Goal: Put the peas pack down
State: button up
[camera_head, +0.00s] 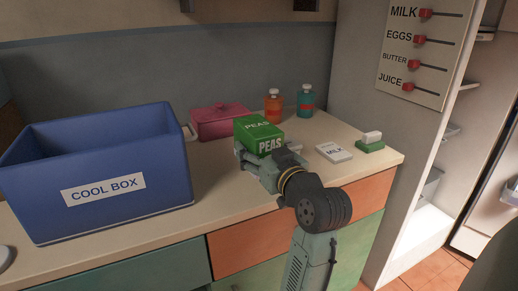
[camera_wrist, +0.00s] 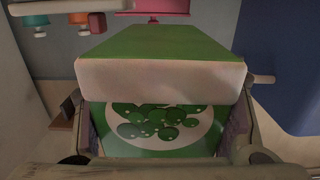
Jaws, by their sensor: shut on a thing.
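The peas pack is a green box with white "PEAS" lettering. In the head view the peas pack (camera_head: 258,132) is held by my gripper (camera_head: 262,160) over the counter (camera_head: 225,168), to the right of the cool box. In the wrist view the peas pack (camera_wrist: 160,80) fills the middle, with its printed peas showing between the two fingers of my gripper (camera_wrist: 155,130). My gripper is shut on the pack. Whether the pack's underside touches the counter is hidden.
A blue cool box (camera_head: 100,200) stands on the left. A pink lidded dish (camera_head: 220,121) sits behind the pack. An orange bottle (camera_head: 273,105) and a teal bottle (camera_head: 306,101) stand at the back.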

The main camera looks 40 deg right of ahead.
jog(key=o, duration=1.7)
jog(key=shift+r, duration=0.2)
jog(key=v, duration=0.8)
jog(key=b+v, duration=0.1)
jog(key=v, duration=0.3)
jog(key=shift+s+r, duration=0.1)
jog(key=shift+r, duration=0.3)
